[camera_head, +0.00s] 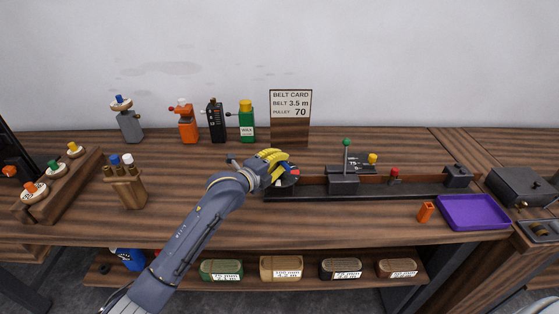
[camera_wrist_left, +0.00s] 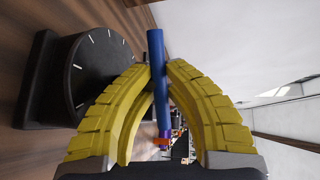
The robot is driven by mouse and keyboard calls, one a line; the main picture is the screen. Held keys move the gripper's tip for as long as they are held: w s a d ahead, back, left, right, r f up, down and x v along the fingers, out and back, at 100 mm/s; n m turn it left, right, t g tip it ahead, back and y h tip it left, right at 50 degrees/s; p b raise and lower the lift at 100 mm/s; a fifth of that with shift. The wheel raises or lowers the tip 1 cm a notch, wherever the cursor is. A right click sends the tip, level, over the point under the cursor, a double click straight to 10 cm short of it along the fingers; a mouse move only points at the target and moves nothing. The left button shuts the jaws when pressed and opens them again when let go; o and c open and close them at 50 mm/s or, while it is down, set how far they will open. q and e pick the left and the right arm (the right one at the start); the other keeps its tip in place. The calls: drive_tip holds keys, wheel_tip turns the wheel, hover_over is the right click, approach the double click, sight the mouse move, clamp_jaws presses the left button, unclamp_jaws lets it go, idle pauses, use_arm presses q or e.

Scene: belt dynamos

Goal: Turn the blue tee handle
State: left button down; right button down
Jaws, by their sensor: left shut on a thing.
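The blue tee handle (camera_wrist_left: 157,55) shows in the wrist view as a blue bar between my yellow fingers. My left gripper (camera_wrist_left: 160,76) is shut on it, with one finger on each side of the bar. In the head view my left gripper (camera_head: 277,166) is at the left end of the long dark bench rig (camera_head: 348,186) and hides most of the handle. A black round dial (camera_wrist_left: 92,68) with white tick marks stands just left of the handle in the wrist view. My right gripper is not in view.
Behind stand a belt card (camera_head: 291,103), a green wax bottle (camera_head: 246,125) and a black handset (camera_head: 215,122). A wooden holder (camera_head: 126,190) is to the left. A purple tray (camera_head: 474,212) and an orange block (camera_head: 426,212) are at right. The table front between is clear.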

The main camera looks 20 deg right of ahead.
use_arm(q)
drive_tip(key=shift+d+n+t+y, duration=0.1)
drive_tip(key=shift+n+t+y, duration=2.1)
drive_tip(key=shift+n+y, duration=0.5)
drive_tip(key=shift+y, duration=0.2)
drive_tip(key=c, duration=1.4)
unclamp_jaws()
drive_tip(key=v, duration=1.2)
drive_tip(key=shift+f, duration=0.1)
